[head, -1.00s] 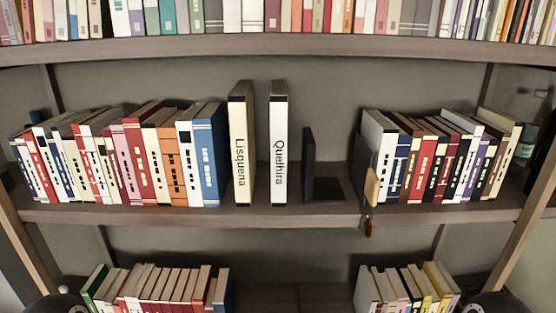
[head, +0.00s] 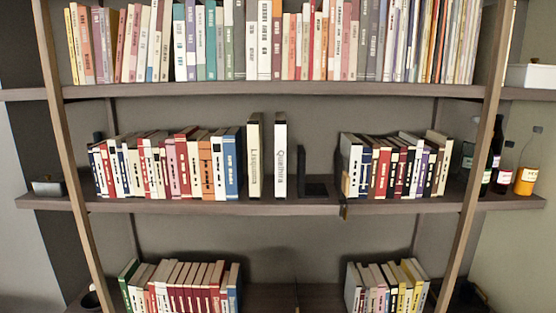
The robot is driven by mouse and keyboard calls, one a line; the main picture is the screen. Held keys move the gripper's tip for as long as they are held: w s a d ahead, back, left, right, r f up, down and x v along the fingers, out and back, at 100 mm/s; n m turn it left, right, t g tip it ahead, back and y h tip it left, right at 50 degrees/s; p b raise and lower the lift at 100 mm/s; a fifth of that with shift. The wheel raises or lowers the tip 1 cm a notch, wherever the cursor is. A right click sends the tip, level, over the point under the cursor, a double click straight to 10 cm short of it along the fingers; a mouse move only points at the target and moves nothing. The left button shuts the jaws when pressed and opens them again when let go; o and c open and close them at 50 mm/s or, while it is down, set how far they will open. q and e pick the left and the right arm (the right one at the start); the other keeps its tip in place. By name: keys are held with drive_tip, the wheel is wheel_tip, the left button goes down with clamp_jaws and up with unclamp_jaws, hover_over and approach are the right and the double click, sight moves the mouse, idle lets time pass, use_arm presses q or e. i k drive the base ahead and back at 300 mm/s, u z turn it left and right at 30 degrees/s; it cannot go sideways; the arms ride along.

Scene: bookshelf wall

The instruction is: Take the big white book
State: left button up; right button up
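Two tall pale books stand upright side by side on the middle shelf, with a narrow gap between them. The left one is a cream book (head: 254,160) with dark lettering that looks like "Lisquena". The right one is a whiter book (head: 280,160) with lettering that looks like "Quelhira". The cream one stands just right of a blue book (head: 231,165) that ends the left row. Neither of my grippers shows in the head view.
A black bookend (head: 314,188) stands right of the white book, with bare shelf around it. A second row of books (head: 395,168) follows. The top shelf (head: 280,89) is packed. Bottles (head: 526,180) stand at the far right, beyond a slanted upright (head: 474,170).

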sight(280, 117)
drive_tip(key=u, duration=0.6)
drive_tip(key=i, duration=1.85)
drive_tip(key=z, duration=1.15)
drive_tip(key=k, duration=0.5)
drive_tip(key=z, duration=0.1)
drive_tip(key=i, duration=0.5)
drive_tip(key=u, duration=0.15)
